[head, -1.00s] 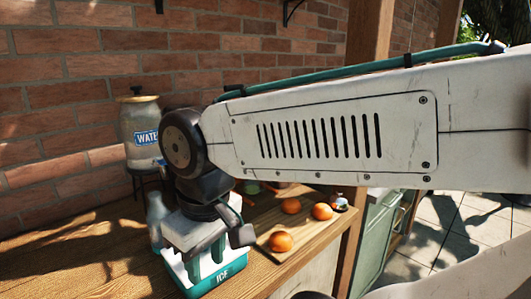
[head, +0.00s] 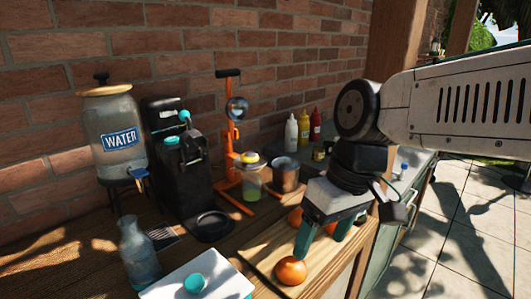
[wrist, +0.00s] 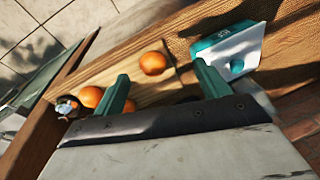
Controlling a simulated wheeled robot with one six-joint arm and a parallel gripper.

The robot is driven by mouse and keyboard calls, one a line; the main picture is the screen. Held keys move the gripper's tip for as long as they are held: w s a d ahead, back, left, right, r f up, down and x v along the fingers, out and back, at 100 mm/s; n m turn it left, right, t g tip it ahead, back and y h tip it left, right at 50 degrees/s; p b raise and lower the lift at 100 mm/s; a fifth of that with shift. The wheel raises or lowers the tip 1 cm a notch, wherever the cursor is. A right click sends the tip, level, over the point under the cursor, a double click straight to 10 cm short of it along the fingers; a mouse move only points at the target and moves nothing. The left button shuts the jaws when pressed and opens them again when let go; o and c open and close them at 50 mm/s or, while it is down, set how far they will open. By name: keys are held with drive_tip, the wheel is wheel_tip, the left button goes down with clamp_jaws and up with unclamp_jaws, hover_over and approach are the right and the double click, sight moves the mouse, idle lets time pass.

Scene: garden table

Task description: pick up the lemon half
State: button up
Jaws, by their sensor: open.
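A small yellow rounded piece with a pale top, which looks like the lemon half (head: 250,158), sits on a greenish glass jar (head: 251,184) by the orange press. I cannot see it in the wrist view. My gripper (head: 323,238) is open and empty, pointing down over the wooden board (head: 262,258), to the right of and nearer than the jar. An orange (head: 291,271) lies on the board close to the left finger. More oranges are partly hidden behind my gripper. In the wrist view, my gripper (wrist: 160,73) has an orange (wrist: 153,63) below and between its fingers.
An orange-framed press (head: 232,140), a black coffee machine (head: 178,165), a water dispenser (head: 118,135) and a metal pot (head: 286,176) stand along the brick wall. Sauce bottles (head: 303,130) stand farther right. A glass bottle (head: 138,252) and an ice box (wrist: 228,48) are at the front left.

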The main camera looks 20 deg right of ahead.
drive_tip(key=w+a+n+y, duration=0.4)
drive_tip(key=w+y, duration=0.1)
drive_tip(key=w, duration=0.5)
drive_tip(key=n+t+y, duration=0.3)
drive_tip(key=t, duration=0.6)
approach(249, 154)
drive_tip(key=w, duration=0.1)
drive_tip(key=a+f, duration=0.1)
drive_tip(key=w+f, duration=0.1)
drive_tip(key=shift+w+a, duration=0.25)
drive_tip(key=shift+w, duration=0.1)
drive_tip(key=shift+w+f+t, duration=0.1)
drive_tip(key=shift+w+t, duration=0.2)
drive_tip(key=shift+w, duration=0.05)
drive_tip(key=x, duration=0.7)
drive_tip(key=shift+w+f, duration=0.1)
drive_tip(key=shift+w, duration=0.1)
drive_tip(key=c, duration=1.1)
drive_tip(key=shift+c, duration=0.2)
